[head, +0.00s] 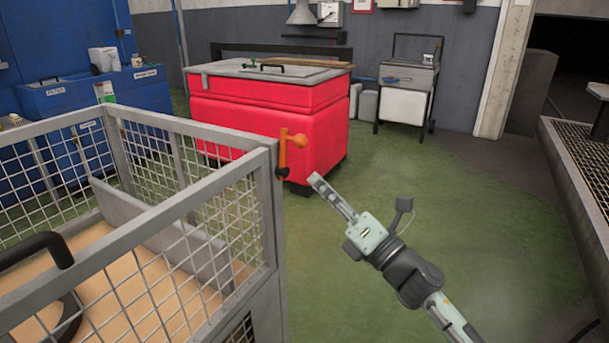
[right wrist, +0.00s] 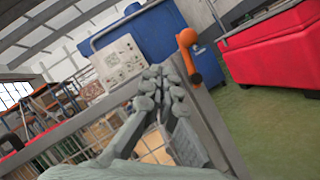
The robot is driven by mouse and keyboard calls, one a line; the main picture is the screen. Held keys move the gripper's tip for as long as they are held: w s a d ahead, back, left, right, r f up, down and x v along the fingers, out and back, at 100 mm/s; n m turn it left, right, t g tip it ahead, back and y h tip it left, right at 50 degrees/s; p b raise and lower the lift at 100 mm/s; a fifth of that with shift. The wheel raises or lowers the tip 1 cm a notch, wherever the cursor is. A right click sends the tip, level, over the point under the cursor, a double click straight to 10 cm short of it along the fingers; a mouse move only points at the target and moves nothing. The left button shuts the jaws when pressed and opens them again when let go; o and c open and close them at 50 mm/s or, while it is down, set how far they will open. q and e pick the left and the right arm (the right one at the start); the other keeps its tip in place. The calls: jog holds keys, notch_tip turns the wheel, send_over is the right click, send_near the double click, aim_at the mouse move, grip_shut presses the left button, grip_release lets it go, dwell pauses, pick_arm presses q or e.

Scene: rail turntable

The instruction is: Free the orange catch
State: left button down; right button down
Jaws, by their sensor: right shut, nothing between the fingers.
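The orange catch (head: 283,150) sits at the near right corner post of the grey mesh cart (head: 184,202). It is an upright orange bar with a round knob at its upper right. In the right wrist view the catch (right wrist: 190,55) shows above and right of my fingertips. My right gripper (head: 316,179) is shut and empty, a little right of and below the catch, apart from it. In the right wrist view its fingers (right wrist: 165,82) lie together in front of the cart's frame. My left gripper is not in view.
A red chest (head: 268,122) with a grey lid stands behind the cart. Blue cabinets (head: 90,98) are at the left and a small grey cart (head: 407,82) is at the back. A raised grating (head: 588,160) edges the right side. The green floor between is open.

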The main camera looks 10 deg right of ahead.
jog(key=shift+s+d+f, duration=0.1)
jog(key=shift+s+d, duration=0.35)
jog(key=shift+s, duration=0.4)
jog(key=shift+s+d+f, duration=0.1)
jog(key=shift+s+d, duration=0.3)
jog(key=shift+s, duration=0.45)
